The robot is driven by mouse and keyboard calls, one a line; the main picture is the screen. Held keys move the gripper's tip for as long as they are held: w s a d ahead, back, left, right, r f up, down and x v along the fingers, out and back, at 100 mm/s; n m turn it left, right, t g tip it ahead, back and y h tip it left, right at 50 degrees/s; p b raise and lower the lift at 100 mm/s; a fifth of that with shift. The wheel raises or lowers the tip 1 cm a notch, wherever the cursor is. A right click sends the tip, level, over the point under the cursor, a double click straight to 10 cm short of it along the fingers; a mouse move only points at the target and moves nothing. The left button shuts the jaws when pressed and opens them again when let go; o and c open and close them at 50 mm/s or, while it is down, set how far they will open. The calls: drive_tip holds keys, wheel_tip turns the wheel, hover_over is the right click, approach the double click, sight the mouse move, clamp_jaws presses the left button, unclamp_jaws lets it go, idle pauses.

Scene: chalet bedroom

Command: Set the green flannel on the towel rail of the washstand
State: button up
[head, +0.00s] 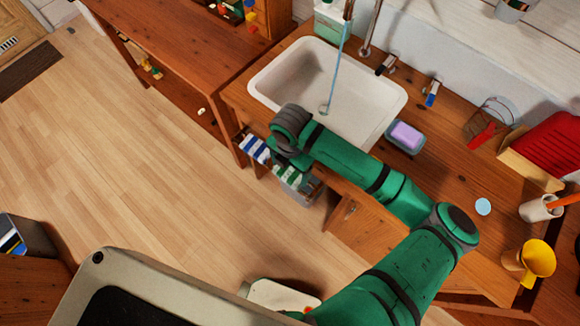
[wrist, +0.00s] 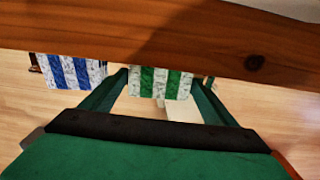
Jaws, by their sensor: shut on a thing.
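The green flannel, striped green and white, hangs at the front of the washstand (head: 455,190), below the edge of its wooden top; it shows in the head view (head: 290,176) and the wrist view (wrist: 146,82). My gripper (wrist: 160,80) is shut on the flannel, with one finger at each side of it. In the head view my arm's end covers part of the flannel and the gripper. The towel rail is mostly hidden, so I cannot tell whether the flannel touches it. A blue-and-white striped flannel (wrist: 70,72) hangs to the left; the head view also shows it (head: 255,148).
The wooden top edge (wrist: 150,42) runs close above my gripper. A white basin (head: 270,87) with a running tap is set in the top. A purple soap in a dish (head: 406,136) and a yellow mug (head: 537,258) stand on it.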

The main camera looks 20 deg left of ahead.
drive_tip(key=o, duration=1.1)
drive_tip(key=shift+f, duration=0.1)
